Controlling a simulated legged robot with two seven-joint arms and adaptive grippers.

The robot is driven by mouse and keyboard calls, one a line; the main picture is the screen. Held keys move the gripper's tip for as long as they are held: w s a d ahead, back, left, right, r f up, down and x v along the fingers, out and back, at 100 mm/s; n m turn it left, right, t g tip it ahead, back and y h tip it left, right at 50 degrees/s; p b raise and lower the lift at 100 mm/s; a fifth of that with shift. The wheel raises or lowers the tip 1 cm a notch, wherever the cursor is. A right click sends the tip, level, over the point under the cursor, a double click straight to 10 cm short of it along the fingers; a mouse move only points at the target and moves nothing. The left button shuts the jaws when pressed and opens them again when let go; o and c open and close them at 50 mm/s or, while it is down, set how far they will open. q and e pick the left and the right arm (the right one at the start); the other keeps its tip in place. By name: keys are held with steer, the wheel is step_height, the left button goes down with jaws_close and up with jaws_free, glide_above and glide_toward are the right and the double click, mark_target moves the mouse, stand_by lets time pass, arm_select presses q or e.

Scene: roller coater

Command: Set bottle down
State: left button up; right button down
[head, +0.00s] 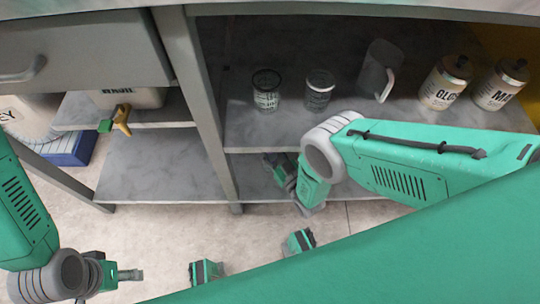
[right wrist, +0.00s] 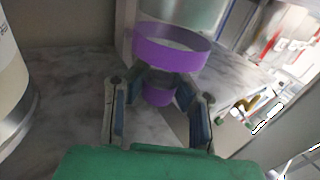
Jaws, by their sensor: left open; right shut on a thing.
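In the right wrist view, my right gripper (right wrist: 166,82) is shut on a bottle with a wide purple band (right wrist: 172,50) and a pale, translucent part above it. A smaller purple part shows lower, between the fingers. I cannot tell whether the bottle's base touches the grey marbled surface. In the head view, my right gripper (head: 277,167) is partly hidden by my arm at the lower shelf, and I cannot make out the bottle there. My left gripper (head: 128,275) is open and empty at the lower left, above the floor.
The upper shelf (head: 250,130) holds two jars (head: 266,92) (head: 319,92), a grey pitcher (head: 377,70) and two labelled cans (head: 446,82) (head: 499,86). A grey post (head: 205,100) divides the shelving. The lower left shelf (head: 160,170) has free room.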

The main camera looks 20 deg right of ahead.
step_height(320, 180, down, 3)
steer(key=shift+r+b, duration=0.15)
steer(key=shift+b, duration=0.6)
steer(key=shift+d+r, duration=0.1)
steer(key=shift+d, duration=0.1)
steer(key=c, duration=1.4)
jaws_free()
arm_select(q)
step_height(320, 180, down, 2)
steer(key=shift+d+f, duration=0.1)
arm_select(e)
steer(key=shift+o, duration=0.2)
steer(key=shift+a, duration=0.1)
